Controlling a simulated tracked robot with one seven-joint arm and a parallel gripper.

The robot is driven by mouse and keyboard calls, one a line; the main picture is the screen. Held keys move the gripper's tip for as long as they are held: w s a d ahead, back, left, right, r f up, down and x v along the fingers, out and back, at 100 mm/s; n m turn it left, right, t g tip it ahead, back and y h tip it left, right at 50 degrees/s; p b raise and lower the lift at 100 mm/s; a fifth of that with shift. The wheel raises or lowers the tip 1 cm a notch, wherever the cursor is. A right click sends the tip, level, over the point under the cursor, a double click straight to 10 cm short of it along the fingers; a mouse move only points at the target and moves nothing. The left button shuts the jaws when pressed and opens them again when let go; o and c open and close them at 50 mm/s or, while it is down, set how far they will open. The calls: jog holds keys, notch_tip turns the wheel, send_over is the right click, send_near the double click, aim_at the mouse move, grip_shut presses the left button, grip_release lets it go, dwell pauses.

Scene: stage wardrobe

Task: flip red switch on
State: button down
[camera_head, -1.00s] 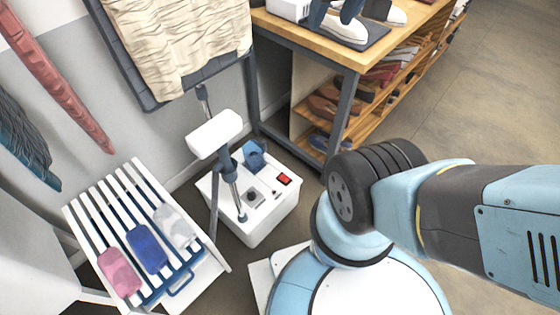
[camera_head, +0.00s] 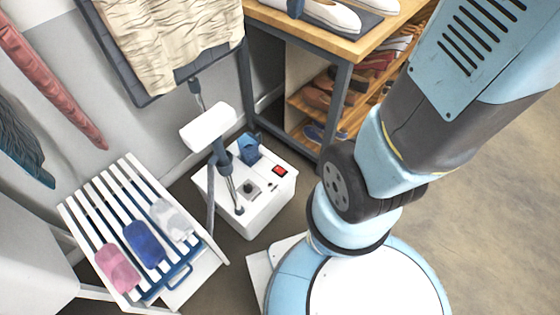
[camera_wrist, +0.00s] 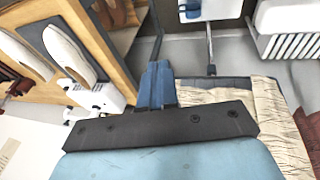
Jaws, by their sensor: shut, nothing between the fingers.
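The red switch (camera_head: 280,170) is a small rocker on the top face of a white box-shaped steamer base (camera_head: 262,215), beside a dark round knob (camera_head: 249,187). Whether the switch is on or off is too small to tell. My gripper (camera_wrist: 157,85) shows in the wrist view, its blue fingers together with nothing between them. It is apart from the switch, which I cannot make out in the wrist view. In the head view my arm rises to the upper right, and the gripper cannot be clearly made out there.
A steamer pole with a white head (camera_head: 208,127) stands left of the switch. A blue cup-like holder (camera_head: 248,148) sits behind it. A white slatted rack (camera_head: 80,205) is at left. A wooden shoe table (camera_head: 345,48) stands behind. Open floor (camera_head: 490,190) lies right.

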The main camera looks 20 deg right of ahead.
jog(key=w+f+n+g, duration=0.1)
jog(key=w+f+n, duration=0.4)
jog(key=w+f, duration=0.55)
jog(key=n+g, duration=0.4)
jog(key=n, duration=0.9)
send_over(283, 171)
jog(key=w+a, duration=0.1)
jog(key=w, duration=0.1)
notch_tip(283, 171, down, 51)
jog(key=shift+a, duration=0.2)
jog(key=shift+s+r, duration=0.1)
jog(key=f, duration=0.4)
jog(key=s+f, duration=0.1)
jog(key=f, duration=0.4)
jog(key=d+f, duration=0.1)
jog(key=f, duration=0.4)
jog(key=shift+s, duration=0.25)
